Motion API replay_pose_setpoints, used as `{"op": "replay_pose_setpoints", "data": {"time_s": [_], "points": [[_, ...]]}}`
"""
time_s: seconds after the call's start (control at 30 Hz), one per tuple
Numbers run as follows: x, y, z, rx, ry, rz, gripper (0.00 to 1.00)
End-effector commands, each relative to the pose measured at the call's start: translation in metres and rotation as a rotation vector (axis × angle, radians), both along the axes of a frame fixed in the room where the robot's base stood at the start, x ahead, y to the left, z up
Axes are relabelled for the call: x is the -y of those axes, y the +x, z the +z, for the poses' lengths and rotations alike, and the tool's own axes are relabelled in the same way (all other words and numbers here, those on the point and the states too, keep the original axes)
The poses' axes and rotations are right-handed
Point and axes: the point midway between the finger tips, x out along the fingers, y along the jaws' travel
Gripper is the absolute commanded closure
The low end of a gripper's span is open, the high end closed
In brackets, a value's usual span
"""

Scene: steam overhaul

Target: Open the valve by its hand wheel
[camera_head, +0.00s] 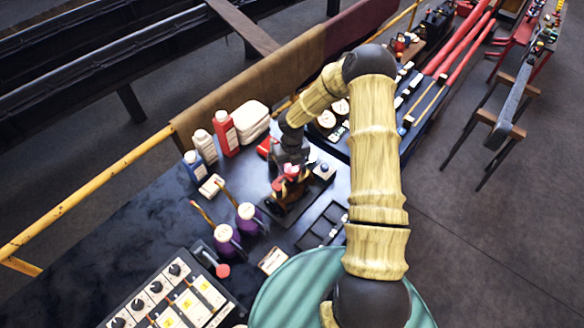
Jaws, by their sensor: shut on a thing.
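The valve (285,198) is a small dark brown and bronze fitting on the dark bench top, near the middle of the view. Its red hand wheel (293,174) is at its top and is partly covered by my gripper. My gripper (290,168) points down from above and is shut on the hand wheel. The fingertips are small and partly hidden, so the exact grip on the rim is unclear. How far the wheel is turned cannot be told.
Two purple containers with brushes (247,217) stand left of the valve. A red bottle (226,132), white bottle (204,146) and blue bottle (194,165) stand behind, near a yellow rail (90,190). A dark compartment tray (322,225) lies right of the valve.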

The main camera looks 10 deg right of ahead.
Motion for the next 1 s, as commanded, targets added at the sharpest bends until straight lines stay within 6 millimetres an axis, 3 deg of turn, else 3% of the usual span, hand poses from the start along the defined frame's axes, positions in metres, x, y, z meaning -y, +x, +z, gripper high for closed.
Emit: {"op": "replay_pose_setpoints", "data": {"time_s": [0.17, 0.2, 0.27, 0.43, 0.47, 0.6, 0.77, 0.87, 1.0], "points": [[-0.0014, 0.0016, 0.0014, 0.005, 0.004, 0.146, 0.73], [-0.0012, 0.0017, 0.0013, 0.005, 0.003, 0.172, 0.77], [-0.0010, 0.0017, 0.0011, 0.005, 0.002, 0.193, 0.81], [-0.0010, 0.0014, 0.0008, 0.005, 0.002, 0.196, 0.81], [-0.0010, 0.0013, 0.0007, 0.004, 0.002, 0.196, 0.45], [-0.0008, 0.0009, 0.0005, 0.003, 0.001, 0.194, 0.21], [-0.0005, 0.0005, 0.0003, 0.002, 0.000, 0.192, 0.21], [-0.0003, 0.0001, -0.0002, 0.001, 0.001, 0.191, 0.33], [-0.0002, 0.0001, -0.0001, 0.001, 0.000, 0.191, 0.33]]}}
